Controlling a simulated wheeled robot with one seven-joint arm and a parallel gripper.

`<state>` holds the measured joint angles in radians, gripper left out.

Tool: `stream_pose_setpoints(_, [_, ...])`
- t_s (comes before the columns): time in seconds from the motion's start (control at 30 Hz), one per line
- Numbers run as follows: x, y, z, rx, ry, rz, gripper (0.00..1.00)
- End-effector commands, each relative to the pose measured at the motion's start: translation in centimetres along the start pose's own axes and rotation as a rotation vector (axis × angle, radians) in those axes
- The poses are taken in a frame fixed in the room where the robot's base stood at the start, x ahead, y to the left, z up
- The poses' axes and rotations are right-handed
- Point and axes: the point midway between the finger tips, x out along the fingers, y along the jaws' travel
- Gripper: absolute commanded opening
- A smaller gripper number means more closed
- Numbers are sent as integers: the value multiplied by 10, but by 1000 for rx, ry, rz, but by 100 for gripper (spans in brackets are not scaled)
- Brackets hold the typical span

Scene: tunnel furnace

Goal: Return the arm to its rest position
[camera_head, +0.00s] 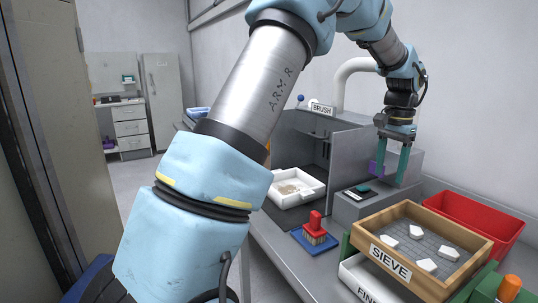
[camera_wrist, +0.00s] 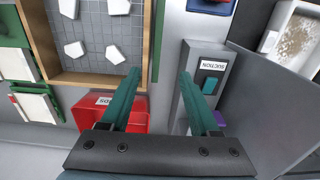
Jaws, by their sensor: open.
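My arm reaches up and to the right across the head view. My gripper (camera_head: 388,181) hangs pointing down with its two green fingers apart and nothing between them. It is over the grey box with the suction switch, at the right of the bench; I cannot tell how far above it is. In the wrist view the open fingers (camera_wrist: 160,79) lie between the sieve and the panel labelled SUCTION (camera_wrist: 207,72).
A wooden sieve (camera_head: 370,237) holds several white pieces. A red bin (camera_head: 478,222) stands behind it. A red brush (camera_head: 314,229) sits on a blue pad (camera_head: 326,247). A white tray (camera_head: 318,186) with brownish material lies by the grey enclosure (camera_head: 345,150). Open floor shows at left.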

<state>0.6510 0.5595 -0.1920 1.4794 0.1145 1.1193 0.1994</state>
Motion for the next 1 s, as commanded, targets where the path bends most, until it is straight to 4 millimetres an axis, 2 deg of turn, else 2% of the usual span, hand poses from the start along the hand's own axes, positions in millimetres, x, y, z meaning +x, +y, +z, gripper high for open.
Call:
stream_pose_setpoints(0.07, [0, 0, 0, 0, 0, 0, 62])
stream_pose_setpoints(0.37, [6, -28, 34, -91, 11, -7, 62])
stream_pose_setpoints(0.57, [13, -54, 72, -189, 24, -14, 62])
stream_pose_setpoints(0.67, [18, -69, 100, -259, 33, -19, 62])
stream_pose_setpoints(0.77, [25, -84, 136, -346, 44, -24, 62])
stream_pose_setpoints(0.87, [34, -98, 186, -463, 59, -31, 62])
stream_pose_setpoints(1.0, [51, -106, 274, -677, 90, -43, 62])
